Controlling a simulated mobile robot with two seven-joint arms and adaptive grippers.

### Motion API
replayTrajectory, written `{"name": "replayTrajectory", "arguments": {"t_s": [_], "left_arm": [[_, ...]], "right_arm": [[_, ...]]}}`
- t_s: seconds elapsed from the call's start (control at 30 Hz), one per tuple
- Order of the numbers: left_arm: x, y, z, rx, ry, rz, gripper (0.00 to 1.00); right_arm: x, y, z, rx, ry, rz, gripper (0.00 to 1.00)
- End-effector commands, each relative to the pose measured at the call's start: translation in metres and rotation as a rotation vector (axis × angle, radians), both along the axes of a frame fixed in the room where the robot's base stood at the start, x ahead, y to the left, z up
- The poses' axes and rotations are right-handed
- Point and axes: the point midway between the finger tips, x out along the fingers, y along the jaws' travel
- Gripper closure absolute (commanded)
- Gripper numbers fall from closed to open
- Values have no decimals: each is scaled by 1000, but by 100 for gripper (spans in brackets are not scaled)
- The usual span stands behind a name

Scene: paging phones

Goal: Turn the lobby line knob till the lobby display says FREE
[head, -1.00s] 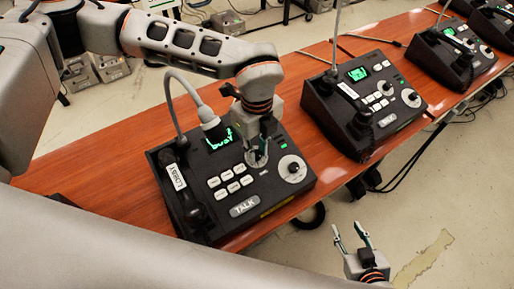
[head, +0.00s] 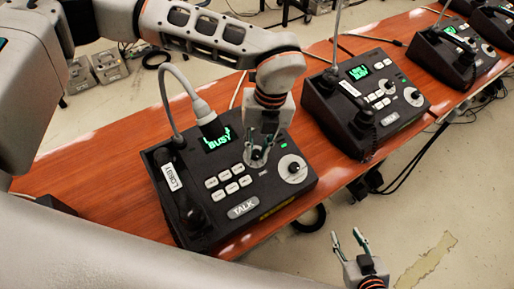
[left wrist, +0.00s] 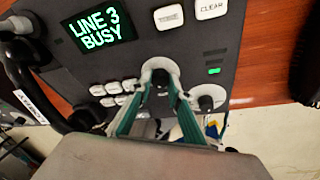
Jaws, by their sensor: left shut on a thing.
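The lobby phone (head: 203,222) is a black console with a LOBBY label (head: 173,177) on its handset side. Its green display (head: 218,138) reads BUSY in the head view; in the left wrist view the display (left wrist: 98,24) reads LINE 3 BUSY. My left gripper (head: 262,150) is over the console, its fingers shut on the knob (left wrist: 159,77) below the display, which they partly hide. A second knob (head: 293,168) on a white dial sits to the right, untouched. My right gripper (head: 351,246) is open and empty, off the table's front edge.
White buttons and a TALK key (head: 242,207) lie close to the gripped knob. A second phone (head: 335,125) stands to the right on the wooden table (head: 105,165).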

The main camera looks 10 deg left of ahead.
Motion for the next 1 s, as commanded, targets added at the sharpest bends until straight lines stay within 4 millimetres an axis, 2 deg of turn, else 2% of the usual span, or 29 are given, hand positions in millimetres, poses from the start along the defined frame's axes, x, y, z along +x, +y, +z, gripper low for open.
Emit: {"name": "replayTrajectory", "arguments": {"t_s": [0.3, 0.77, 0.8, 0.83, 1.0], "left_arm": [[0, -1, 0, 18, 17, -96, 100], [0, -1, 1, 19, 19, -106, 100], [0, -1, 1, 19, 19, -106, 71], [0, -1, 1, 19, 19, -106, 65], [0, -1, 0, 19, 19, -105, 65]], "right_arm": [[1, 0, 0, 1, -3, 0, 60], [0, 0, 0, 1, -2, 0, 60], [0, 0, 0, 1, -2, 0, 60], [0, 0, 0, 1, -2, 0, 60], [0, 0, -1, 0, -1, 0, 60]]}}
